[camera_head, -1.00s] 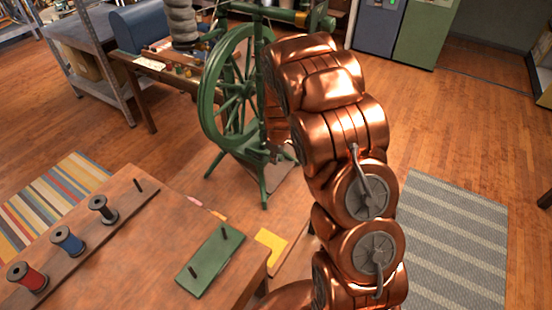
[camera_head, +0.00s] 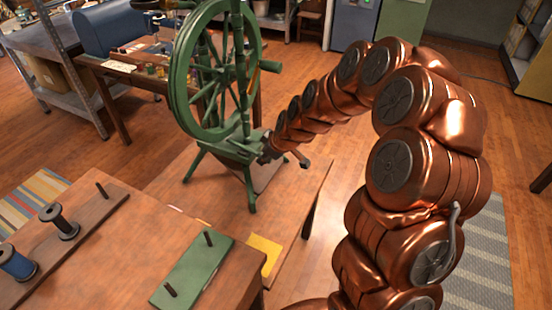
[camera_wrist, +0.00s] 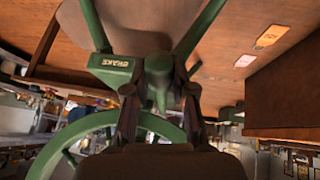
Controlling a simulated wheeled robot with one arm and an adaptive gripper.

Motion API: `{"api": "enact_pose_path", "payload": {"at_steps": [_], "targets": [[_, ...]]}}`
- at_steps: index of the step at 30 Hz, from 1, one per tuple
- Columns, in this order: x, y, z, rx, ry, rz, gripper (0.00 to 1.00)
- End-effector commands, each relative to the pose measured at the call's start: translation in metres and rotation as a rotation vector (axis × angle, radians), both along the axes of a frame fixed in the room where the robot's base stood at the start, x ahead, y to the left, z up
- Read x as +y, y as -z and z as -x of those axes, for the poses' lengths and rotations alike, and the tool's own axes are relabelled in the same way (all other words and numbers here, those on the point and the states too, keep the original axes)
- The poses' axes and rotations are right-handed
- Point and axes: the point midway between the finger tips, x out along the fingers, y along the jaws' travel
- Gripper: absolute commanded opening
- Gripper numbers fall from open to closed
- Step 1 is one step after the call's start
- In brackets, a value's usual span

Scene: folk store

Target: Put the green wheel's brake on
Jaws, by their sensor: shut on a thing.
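The green spinning wheel (camera_head: 177,82) stands on its legs at the upper middle of the head view. Part of its rim (camera_wrist: 62,143) shows in the wrist view. A green block labelled BRAKE (camera_wrist: 112,65) is in the wrist view's upper middle, just left of my gripper. My gripper (camera_wrist: 161,92) has its fingers around a green part beside that label and is shut on it. The part's shape is mostly hidden between the fingers. In the head view my gripper (camera_head: 268,150) is small and dark, low at the wheel's right side.
A wooden table (camera_head: 110,255) in front bears spools on pegs and a green board (camera_head: 192,271) with two pegs. A yellow sheet (camera_head: 265,252) lies by its right corner. A workbench (camera_head: 110,72) stands behind left. Floor (camera_head: 345,105) is open behind my arm.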

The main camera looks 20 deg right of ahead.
Motion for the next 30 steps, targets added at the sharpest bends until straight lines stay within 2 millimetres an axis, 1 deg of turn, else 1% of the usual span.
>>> {"api": "enact_pose_path", "payload": {"at_steps": [1, 6, 18, 19, 26, 30], "targets": [[0.0036, 0.0037, 0.0006, -0.003, -0.006, -0.005, 0.0], [0.0102, 0.0036, 0.0007, -0.013, -0.018, -0.015, 0.0], [0.0114, 0.0033, 0.001, -0.014, -0.02, -0.018, 0.0], [0.0114, 0.0033, 0.001, -0.013, -0.019, -0.019, 0.26], [0.0108, 0.0028, 0.0007, -0.015, -0.018, -0.019, 0.5], [0.0105, 0.0025, 0.0005, -0.015, -0.018, -0.019, 0.51]]}}
